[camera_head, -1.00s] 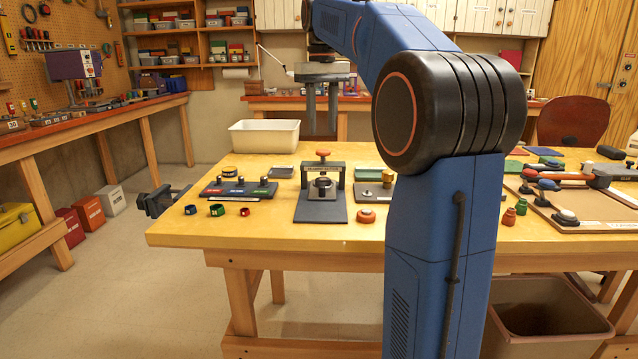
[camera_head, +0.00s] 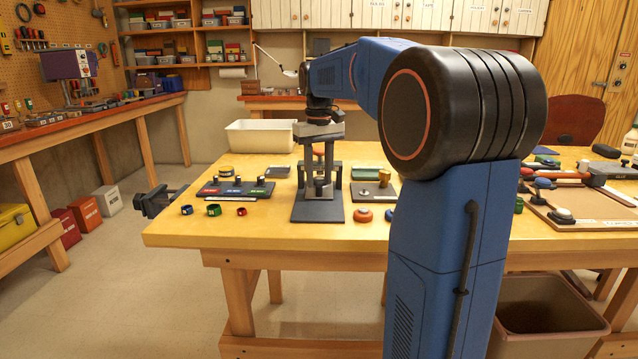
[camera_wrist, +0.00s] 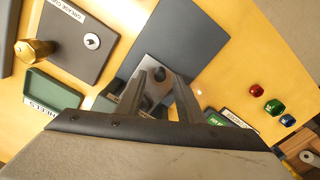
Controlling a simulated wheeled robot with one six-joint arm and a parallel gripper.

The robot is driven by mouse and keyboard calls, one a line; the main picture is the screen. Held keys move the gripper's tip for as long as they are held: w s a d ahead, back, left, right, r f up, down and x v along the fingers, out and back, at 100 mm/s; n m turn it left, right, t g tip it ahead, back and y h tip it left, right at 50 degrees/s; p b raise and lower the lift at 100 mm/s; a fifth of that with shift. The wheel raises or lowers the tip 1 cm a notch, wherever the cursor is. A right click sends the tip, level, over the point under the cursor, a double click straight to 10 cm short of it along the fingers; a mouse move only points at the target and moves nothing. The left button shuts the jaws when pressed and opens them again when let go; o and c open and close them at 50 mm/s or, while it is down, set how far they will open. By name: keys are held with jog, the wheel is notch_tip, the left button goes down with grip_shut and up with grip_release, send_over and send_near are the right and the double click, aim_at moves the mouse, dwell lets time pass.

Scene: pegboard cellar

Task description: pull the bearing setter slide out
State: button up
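The bearing setter (camera_head: 318,210) is a dark grey press on a flat base plate, standing upright near the front of the table in the head view. My gripper (camera_head: 320,180) points down over it, with its fingers in front of the setter's frame and partly hiding it. In the wrist view my gripper (camera_wrist: 158,80) is open, its two fingers apart. The setter's dark base plate (camera_wrist: 185,35) extends beyond. The slide itself is not clearly distinguishable.
A labelled rack (camera_head: 235,189) and several coloured rings (camera_head: 213,210) lie left of the setter. A cream bin (camera_head: 262,136) stands behind. Yellow tabletop in front is clear.

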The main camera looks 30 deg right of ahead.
jog(key=shift+f, duration=1.15)
jog(key=shift+c, duration=0.7)
grip_shut()
jog(key=s+a, duration=0.2)
jog(key=s, duration=0.1)
jog(key=s+a, duration=0.2)
jog(key=s, duration=0.1)
jog(key=s+a, duration=0.2)
jog(key=s, duration=0.1)
jog(key=shift+o, duration=0.7)
grip_release()
jog(key=shift+s+a, duration=0.1)
notch_tip(320, 180, up, 17)
jog(key=shift+r, duration=0.2)
